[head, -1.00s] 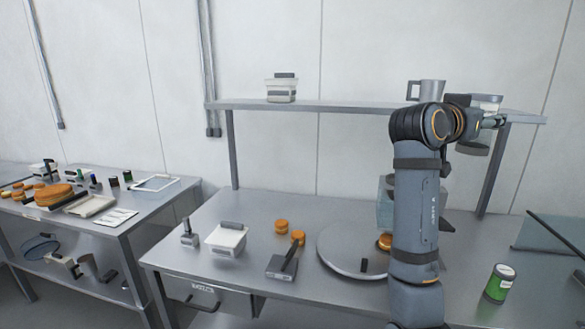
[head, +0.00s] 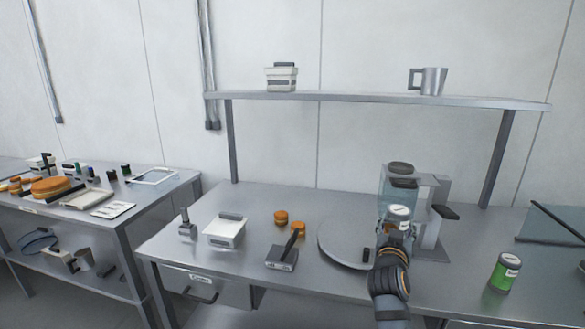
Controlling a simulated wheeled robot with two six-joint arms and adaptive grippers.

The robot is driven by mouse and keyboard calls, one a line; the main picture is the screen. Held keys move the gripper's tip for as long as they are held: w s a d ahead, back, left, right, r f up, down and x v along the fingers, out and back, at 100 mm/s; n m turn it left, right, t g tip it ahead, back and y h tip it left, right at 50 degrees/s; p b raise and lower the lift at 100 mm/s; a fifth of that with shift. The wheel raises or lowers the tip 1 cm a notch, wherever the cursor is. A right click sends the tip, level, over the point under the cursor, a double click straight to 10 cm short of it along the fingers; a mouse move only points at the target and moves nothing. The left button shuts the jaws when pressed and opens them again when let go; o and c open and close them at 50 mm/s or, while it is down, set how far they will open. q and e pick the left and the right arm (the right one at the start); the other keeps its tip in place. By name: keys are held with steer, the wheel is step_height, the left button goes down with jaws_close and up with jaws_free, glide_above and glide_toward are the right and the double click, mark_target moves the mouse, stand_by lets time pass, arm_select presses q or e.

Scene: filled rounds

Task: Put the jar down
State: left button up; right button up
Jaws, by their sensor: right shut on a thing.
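A small jar with a pale top or label (head: 399,214) is in my right gripper (head: 396,232), which is shut on it. The gripper is seen from behind, at the right side of the table, and hides the lower part of the jar. The jar stands out in front of a clear-bodied dispenser and over the right part of a round grey turntable (head: 338,243). I cannot tell whether it touches anything below. My left gripper is not in view.
The dispenser (head: 440,215) stands just behind the jar. A green can (head: 504,272) stands to the right on the table (head: 455,290). A metal mug (head: 434,81) and a white container (head: 281,77) are on the shelf (head: 350,97). Orange rounds (head: 298,229) lie left of the turntable.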

steer(key=s+a+f+n+y+b, duration=0.1)
steer(key=s+a+f+y, duration=0.1)
steer(key=s+f, duration=0.4)
steer(key=s+a+f+n+t+y+b, duration=0.1)
steer(key=s+f, duration=0.5)
steer(key=f, duration=0.6)
steer(key=s+a+f+n+y+b, duration=0.2)
steer(key=s+a+f, duration=0.4)
steer(key=f, duration=0.3)
steer(key=s+n+y, duration=0.1)
steer(key=y, duration=0.1)
steer(key=shift+t+y, duration=0.4)
steer(key=shift+w+a+f, duration=0.1)
steer(key=shift+w, duration=0.05)
